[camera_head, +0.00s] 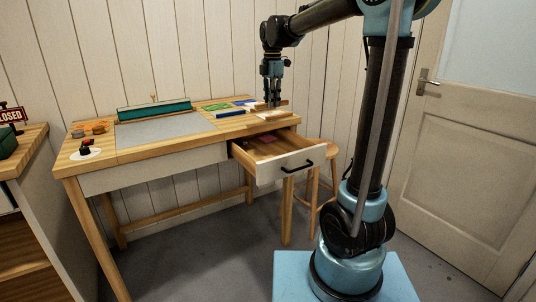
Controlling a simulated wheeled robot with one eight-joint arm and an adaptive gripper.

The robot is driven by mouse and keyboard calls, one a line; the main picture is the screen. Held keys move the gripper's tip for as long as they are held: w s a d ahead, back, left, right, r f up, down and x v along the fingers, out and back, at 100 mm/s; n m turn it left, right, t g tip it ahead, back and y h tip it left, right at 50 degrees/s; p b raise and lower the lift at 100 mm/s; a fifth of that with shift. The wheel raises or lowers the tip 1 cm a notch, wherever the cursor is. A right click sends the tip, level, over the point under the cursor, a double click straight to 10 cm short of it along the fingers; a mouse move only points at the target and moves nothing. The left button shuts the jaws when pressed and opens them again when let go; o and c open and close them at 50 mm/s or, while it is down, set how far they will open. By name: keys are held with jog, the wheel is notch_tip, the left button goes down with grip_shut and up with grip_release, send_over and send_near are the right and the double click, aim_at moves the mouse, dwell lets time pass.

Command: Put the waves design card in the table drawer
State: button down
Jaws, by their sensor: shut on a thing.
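My gripper (272,98) is over the right end of the table (97,158), low above its top. It is shut on a small tan piece at its fingertips, too small to identify. Flat cards lie left of it: a green one (217,106) and a blue one (245,101). I cannot make out a waves design on any card. The table drawer (285,167) is pulled open below and in front of the gripper. A small pinkish thing (267,138) lies inside it.
A dark blue bar (229,114) lies near the cards. A grey mat (165,129) and a long green box (154,110) fill the table's middle. Small round items (90,128) are at the left. A wooden stool (324,152) stands right of the drawer, close to it.

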jog(key=s+f, duration=0.4)
jog(key=f, duration=0.3)
send_near(274, 155)
jog(key=s+f, duration=0.1)
jog(key=s+a+f, duration=0.1)
jog(key=s+f, duration=0.2)
jog(key=f, duration=0.1)
jog(key=shift+s+a+f, duration=0.15)
jog(key=shift+a, duration=0.1)
jog(key=w, duration=0.1)
jog(key=w+d, duration=0.1)
jog(key=w, duration=0.2)
jog(key=shift+w+d, duration=0.1)
jog(key=shift+d, duration=0.15)
jog(key=shift+f, duration=0.55)
jog(key=shift+s+f, duration=0.1)
jog(key=shift+s, duration=0.1)
jog(key=c, duration=1.6)
grip_release()
